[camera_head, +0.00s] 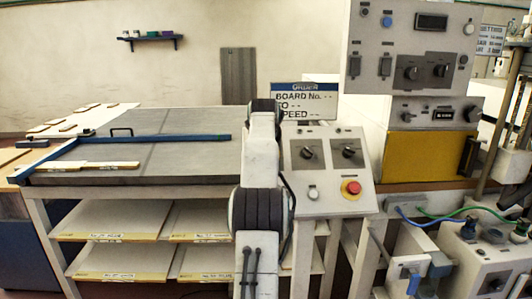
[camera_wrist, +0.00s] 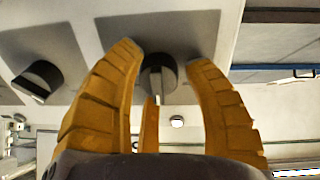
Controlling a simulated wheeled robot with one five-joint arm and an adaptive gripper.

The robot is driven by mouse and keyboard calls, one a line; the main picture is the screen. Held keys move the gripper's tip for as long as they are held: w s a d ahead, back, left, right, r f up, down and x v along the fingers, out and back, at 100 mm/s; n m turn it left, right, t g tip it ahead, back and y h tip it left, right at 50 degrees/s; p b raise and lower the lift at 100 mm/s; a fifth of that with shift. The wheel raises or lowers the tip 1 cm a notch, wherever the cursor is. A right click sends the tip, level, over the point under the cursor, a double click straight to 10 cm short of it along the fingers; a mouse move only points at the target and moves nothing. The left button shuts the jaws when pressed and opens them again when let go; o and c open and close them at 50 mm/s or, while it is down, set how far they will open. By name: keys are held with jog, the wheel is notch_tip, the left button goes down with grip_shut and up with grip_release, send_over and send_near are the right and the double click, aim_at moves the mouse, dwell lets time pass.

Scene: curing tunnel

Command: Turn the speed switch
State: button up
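A dark rotary knob with a pale pointer (camera_wrist: 158,72) sits between the yellow fingers of my gripper (camera_wrist: 162,58) in the wrist view. The fingers are spread, with gaps on both sides of the knob. A third finger shows below it. A second dark knob (camera_wrist: 38,80) lies to the left. In the head view, the sloped control panel carries a left knob (camera_head: 308,152) and a right knob (camera_head: 349,151). My arm stands just left of them and my fingertips cannot be made out there. I cannot read which knob is the speed switch.
Below the panel knobs are a white button (camera_head: 313,193) and a red stop button (camera_head: 351,188). A sign (camera_head: 304,103) stands behind. A flat grey table (camera_head: 130,150) is at left. A taller cabinet with more knobs (camera_head: 411,73) rises at right.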

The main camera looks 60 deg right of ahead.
jog(key=shift+r, duration=0.1)
jog(key=c, duration=0.9)
jog(key=shift+o, duration=0.2)
jog(key=shift+r+n+p, duration=0.3)
jog(key=shift+n+p, duration=1)
jog(key=shift+p, duration=0.45)
grip_shut()
jog(key=shift+a+n+p, duration=0.1)
jog(key=shift+n+p, duration=0.6)
jog(key=shift+p, duration=0.45)
jog(key=shift+w+f, duration=0.1)
jog(key=shift+f, duration=0.1)
jog(key=shift+n, duration=0.3)
